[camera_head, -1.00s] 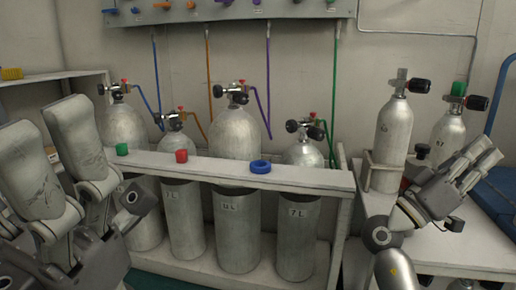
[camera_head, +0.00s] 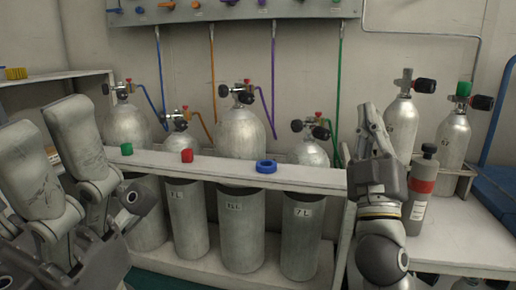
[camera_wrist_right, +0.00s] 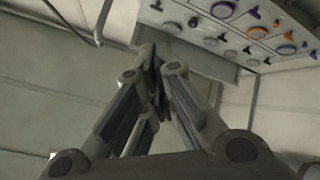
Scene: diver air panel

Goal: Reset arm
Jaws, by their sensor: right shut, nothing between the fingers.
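My right gripper (camera_head: 372,122) points upward just beyond the right end of the white rack rail, in front of the right-hand cylinders. Its fingers are shut with nothing between them. In the right wrist view the closed fingers (camera_wrist_right: 150,62) point toward the wall and the valve panel (camera_wrist_right: 235,30).
A white rack (camera_head: 225,170) holds several grey cylinders. A green cap (camera_head: 127,149), a red cap (camera_head: 187,155) and a blue ring (camera_head: 266,166) lie on its rail. A red-banded bottle (camera_head: 422,185) stands close right of my right gripper on the side table (camera_head: 460,235).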

